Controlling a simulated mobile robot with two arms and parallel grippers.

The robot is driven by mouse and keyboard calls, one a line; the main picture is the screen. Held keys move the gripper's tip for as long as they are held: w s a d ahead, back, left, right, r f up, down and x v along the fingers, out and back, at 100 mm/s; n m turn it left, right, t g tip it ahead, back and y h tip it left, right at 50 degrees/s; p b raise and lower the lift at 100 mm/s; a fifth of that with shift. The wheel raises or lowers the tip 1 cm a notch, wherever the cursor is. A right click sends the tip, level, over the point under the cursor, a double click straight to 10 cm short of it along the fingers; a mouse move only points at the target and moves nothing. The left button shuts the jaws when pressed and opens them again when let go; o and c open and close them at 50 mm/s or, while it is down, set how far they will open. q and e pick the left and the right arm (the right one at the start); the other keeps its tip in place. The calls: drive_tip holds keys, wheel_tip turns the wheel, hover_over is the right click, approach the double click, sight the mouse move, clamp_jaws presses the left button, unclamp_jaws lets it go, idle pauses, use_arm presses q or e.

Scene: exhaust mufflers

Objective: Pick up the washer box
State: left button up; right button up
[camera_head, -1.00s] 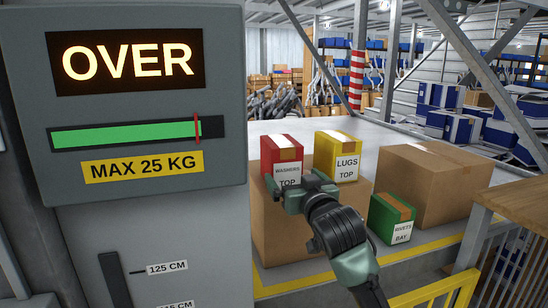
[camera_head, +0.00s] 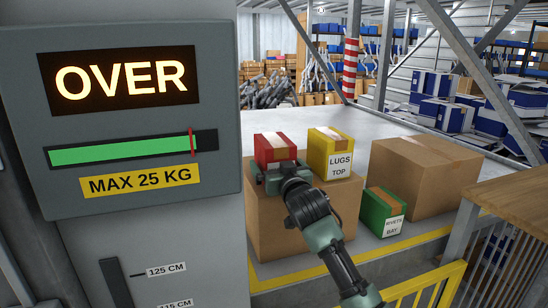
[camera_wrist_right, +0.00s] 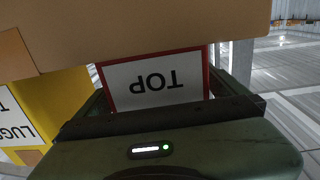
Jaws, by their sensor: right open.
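The washer box (camera_head: 276,147) is red with a tan top strip and stands on a large cardboard box (camera_head: 275,225). In the head view, my right gripper (camera_head: 277,170) is in front of it and covers its label. In the right wrist view, the washer box (camera_wrist_right: 206,75) shows upside down, with its white "TOP" label between the spread fingers of my right gripper (camera_wrist_right: 165,112). The gripper is open; I cannot tell whether either finger touches the box. My left gripper is not in view.
The yellow lugs box (camera_head: 331,152) stands close to the right of the washer box. A green rivets box (camera_head: 383,211) and a large carton (camera_head: 424,175) are further right. A grey scale panel (camera_head: 215,110) reading "OVER" fills the left. A yellow railing (camera_head: 430,285) is at lower right.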

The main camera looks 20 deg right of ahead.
drive_tip(key=c, duration=1.6)
drive_tip(key=shift+r, duration=0.1)
drive_tip(key=c, duration=0.4)
drive_tip(key=shift+o, duration=0.2)
drive_tip(key=shift+r, duration=0.1)
